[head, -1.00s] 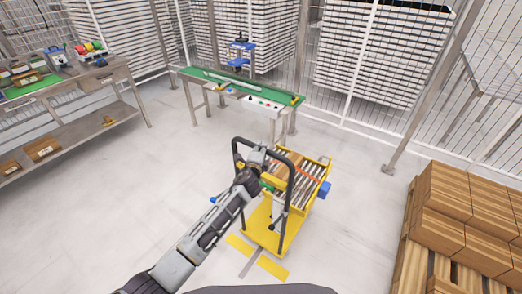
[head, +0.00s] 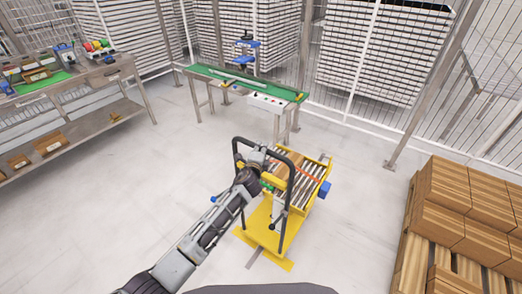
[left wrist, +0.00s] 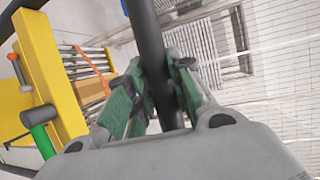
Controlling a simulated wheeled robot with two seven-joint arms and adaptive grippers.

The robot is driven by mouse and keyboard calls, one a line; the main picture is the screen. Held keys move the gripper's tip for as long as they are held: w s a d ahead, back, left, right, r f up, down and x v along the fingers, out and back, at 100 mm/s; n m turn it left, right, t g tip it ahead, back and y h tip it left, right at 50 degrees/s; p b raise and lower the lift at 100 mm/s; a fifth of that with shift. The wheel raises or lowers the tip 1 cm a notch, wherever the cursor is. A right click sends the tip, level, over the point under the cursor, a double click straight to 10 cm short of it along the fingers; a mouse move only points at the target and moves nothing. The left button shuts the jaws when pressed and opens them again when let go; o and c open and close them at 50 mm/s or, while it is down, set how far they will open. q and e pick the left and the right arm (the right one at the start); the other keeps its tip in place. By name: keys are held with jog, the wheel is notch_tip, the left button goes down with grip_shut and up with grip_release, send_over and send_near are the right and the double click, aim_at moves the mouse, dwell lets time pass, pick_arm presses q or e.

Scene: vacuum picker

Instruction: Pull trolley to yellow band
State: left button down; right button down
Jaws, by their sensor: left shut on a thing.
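The yellow trolley (head: 268,225) stands on the floor in front of me, with a black tube handle (head: 290,200) on its near side. Its yellow upper tray (head: 322,172) carries slatted grey and brown items. My left gripper (head: 254,163) is at the upper left part of the handle. In the left wrist view its green-padded fingers (left wrist: 155,92) are shut around the black handle bar (left wrist: 152,45). The yellow floor band (head: 285,265) shows at the near edge of the trolley's base, which seems to cover much of it. My right gripper is not in view.
A pallet of stacked cardboard boxes (head: 465,215) stands at the right. A green-topped bench (head: 245,80) stands behind the trolley, with mesh fencing beyond. A metal workbench (head: 75,85) is at the left. The floor left of the trolley is clear.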

pick_arm(q)
jog(key=c, duration=1.3)
grip_release()
jog(key=shift+d, duration=0.1)
jog(key=shift+o, duration=0.2)
jog(key=shift+s, duration=0.15)
jog(key=v, duration=1.1)
jog(key=shift+s, duration=0.25)
jog(key=shift+r, duration=0.1)
